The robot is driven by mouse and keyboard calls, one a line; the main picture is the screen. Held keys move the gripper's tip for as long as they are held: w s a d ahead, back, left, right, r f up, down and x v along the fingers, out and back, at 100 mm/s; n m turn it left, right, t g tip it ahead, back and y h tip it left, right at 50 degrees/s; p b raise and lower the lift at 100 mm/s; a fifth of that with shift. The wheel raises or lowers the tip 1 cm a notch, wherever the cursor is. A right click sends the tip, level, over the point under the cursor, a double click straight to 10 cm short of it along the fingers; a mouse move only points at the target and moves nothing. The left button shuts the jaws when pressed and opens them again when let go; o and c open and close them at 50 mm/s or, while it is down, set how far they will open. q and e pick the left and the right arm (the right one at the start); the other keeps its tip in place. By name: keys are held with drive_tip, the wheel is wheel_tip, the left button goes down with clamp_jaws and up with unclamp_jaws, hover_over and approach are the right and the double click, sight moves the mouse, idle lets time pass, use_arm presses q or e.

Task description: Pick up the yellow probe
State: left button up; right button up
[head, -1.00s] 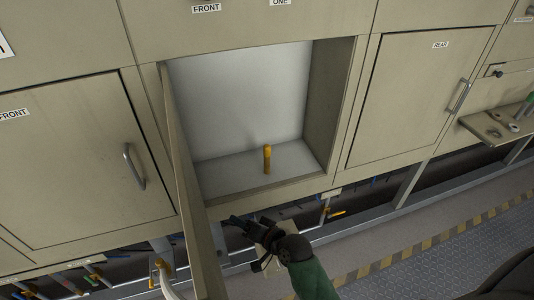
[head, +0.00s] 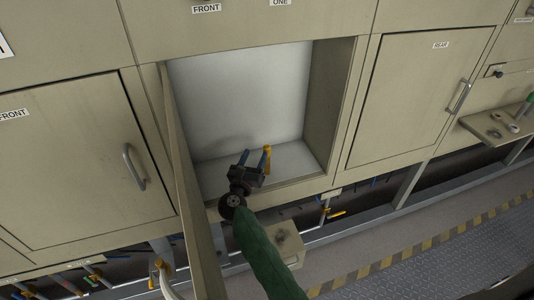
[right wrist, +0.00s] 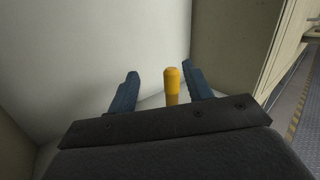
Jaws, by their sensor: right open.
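The yellow probe (head: 267,151) stands upright on the floor of the open compartment (head: 303,160), near its front right. In the head view my right gripper (head: 255,157) is inside the compartment opening, open, just left of the probe and partly in front of it. In the right wrist view the probe (right wrist: 172,86) shows between the two blue fingers of the gripper (right wrist: 160,83), nearer the right finger. Its lower end is hidden behind the gripper body. I cannot tell whether a finger touches it. My left gripper is not in view.
The open door (head: 183,180) stands out at the left of the compartment, close to my right arm. A closed door marked REAR (head: 410,100) is at the right. A small shelf (head: 499,127) with metal parts is at the far right. The compartment's back is empty.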

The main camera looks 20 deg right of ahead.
sight(267, 150)
drive_tip(key=w+d+f+m+g+p, duration=0.1)
drive_tip(key=d, duration=0.1)
drive_tip(key=w+d+f+m+g+p, duration=0.1)
drive_tip(key=w+d, duration=0.1)
drive_tip(key=w+d+f+m+h+p, duration=0.1)
drive_tip(key=w+p, duration=0.1)
drive_tip(key=shift+w+d+g, duration=0.15)
drive_tip(key=shift+d+g, duration=0.25)
drive_tip(key=shift+w+d+f, duration=0.1)
drive_tip(key=shift+w+d, duration=0.2)
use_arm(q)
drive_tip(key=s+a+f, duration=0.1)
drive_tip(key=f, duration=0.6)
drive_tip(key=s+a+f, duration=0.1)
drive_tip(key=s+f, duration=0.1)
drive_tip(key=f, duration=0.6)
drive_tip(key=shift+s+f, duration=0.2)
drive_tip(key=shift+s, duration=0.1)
use_arm(e)
drive_tip(key=c, duration=1.1)
